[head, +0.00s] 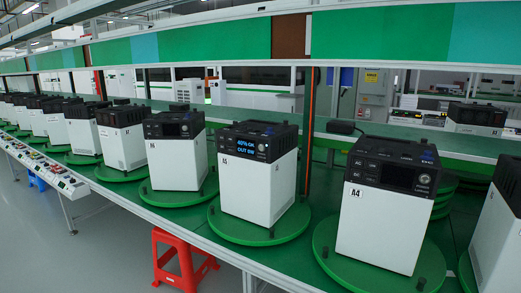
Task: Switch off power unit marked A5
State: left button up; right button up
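The power unit marked A5 (255,190) stands upright near the middle of the head view. It has a white body and a black top section. Its front display (243,150) is lit blue and appears to read "40% ON" and "OUT 0W". It sits on a round green turntable (262,236). To its right stands the unit marked A4 (378,225), with a dark display. To its left stands a similar unit (175,165), also with a dark display; its label is too small to read surely. Neither of my grippers is in view.
More units stand in a row to the far left, each on a green disc. A control panel with buttons (45,167) runs along the left edge. A red stool (180,260) stands under the line. Another white unit (500,235) is cut off at the right edge.

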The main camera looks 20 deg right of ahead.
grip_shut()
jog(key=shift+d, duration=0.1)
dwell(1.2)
